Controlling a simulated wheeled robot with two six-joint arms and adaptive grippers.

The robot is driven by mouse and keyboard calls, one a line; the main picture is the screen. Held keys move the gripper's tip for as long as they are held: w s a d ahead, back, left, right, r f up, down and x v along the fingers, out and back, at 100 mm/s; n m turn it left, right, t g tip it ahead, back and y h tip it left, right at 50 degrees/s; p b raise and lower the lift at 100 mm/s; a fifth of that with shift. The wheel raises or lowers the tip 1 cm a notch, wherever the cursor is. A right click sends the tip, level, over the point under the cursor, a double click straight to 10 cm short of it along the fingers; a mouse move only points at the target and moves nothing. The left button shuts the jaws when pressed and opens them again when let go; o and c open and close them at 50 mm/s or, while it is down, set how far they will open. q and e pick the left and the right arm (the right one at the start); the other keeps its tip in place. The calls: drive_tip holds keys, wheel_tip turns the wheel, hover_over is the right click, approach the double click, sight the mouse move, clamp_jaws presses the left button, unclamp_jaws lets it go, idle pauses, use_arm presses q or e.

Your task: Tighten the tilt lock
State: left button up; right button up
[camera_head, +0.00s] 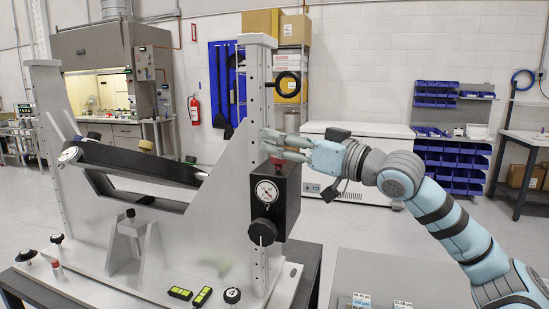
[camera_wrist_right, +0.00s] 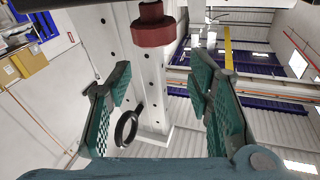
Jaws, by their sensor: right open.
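The grey mirror fixture (camera_head: 225,190) stands on a pale base plate, with a dark mirror frame (camera_head: 140,165) slung tilted between its uprights. A black box (camera_head: 285,205) on the right upright carries a round dial gauge (camera_head: 266,192), with a black lobed knob (camera_head: 262,233) below it. A dark red knob (camera_head: 277,161) sits at the box's top; it also shows in the wrist view (camera_wrist_right: 152,30). I cannot tell which knob is the tilt lock. My right gripper (camera_head: 270,146) is open and empty beside the upright, just above the red knob. My left gripper is out of view.
A black ring (camera_head: 287,84) juts from the upright above my gripper; it also shows in the wrist view (camera_wrist_right: 127,127). Small black knobs (camera_head: 232,295) and yellow-black blocks (camera_head: 180,293) lie on the base plate. A grey surface (camera_head: 400,275) is at the front right.

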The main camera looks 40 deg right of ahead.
drive_tip(key=shift+w+d+r, duration=0.1)
drive_tip(key=shift+w+r, duration=0.05)
drive_tip(key=shift+w, duration=0.05)
clamp_jaws()
drive_tip(key=c, duration=0.8)
unclamp_jaws()
drive_tip(key=shift+s+r, duration=0.15)
drive_tip(key=shift+c, duration=0.2)
drive_tip(key=o, duration=1)
drive_tip(key=shift+r, duration=0.1)
wheel_tip(320, 180, up, 10)
drive_tip(key=shift+f, duration=0.1)
